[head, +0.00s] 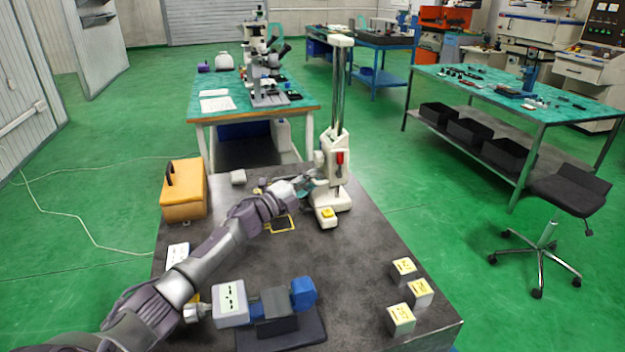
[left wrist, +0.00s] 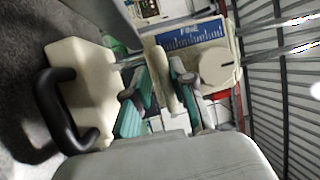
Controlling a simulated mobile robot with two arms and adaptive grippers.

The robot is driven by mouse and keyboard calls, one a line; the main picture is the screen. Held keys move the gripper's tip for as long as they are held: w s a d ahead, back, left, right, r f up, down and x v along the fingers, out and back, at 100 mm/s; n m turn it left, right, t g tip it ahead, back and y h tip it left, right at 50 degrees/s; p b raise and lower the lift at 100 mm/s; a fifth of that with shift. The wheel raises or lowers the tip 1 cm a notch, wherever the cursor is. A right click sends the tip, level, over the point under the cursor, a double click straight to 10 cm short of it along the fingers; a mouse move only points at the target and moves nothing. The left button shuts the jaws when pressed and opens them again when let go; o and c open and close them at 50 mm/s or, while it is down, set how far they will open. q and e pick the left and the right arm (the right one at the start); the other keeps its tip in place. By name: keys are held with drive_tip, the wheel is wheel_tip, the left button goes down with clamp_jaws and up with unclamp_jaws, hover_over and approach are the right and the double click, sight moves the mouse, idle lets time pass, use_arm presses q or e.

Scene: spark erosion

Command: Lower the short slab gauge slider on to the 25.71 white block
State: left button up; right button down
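The slab gauge stands on the dark table in the head view, with a tall bright column. Its pale slider (head: 331,163), with a red part, sits low on the column above the cream base. My left gripper (head: 308,184) reaches the gauge's left side, just below the slider. In the left wrist view its teal-padded fingers (left wrist: 158,98) stand apart with a cream bar (left wrist: 164,75) between them; I cannot tell whether they grip it. A white block with a yellow top (head: 327,215) is at the front of the base. Its number is unreadable. My right gripper is not in view.
Several similar labelled blocks are in view; three stand at the table's front right, one of them here (head: 404,269). An orange case (head: 184,190) is at the back left. A device with a blue end (head: 303,293) lies at the front. The table's right middle is clear.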

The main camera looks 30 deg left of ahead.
use_arm(q)
drive_tip(key=v, duration=0.6)
drive_tip(key=shift+s+f, duration=0.1)
drive_tip(key=shift+s, duration=0.25)
drive_tip(key=shift+s+a, duration=0.15)
drive_tip(key=shift+s, duration=0.25)
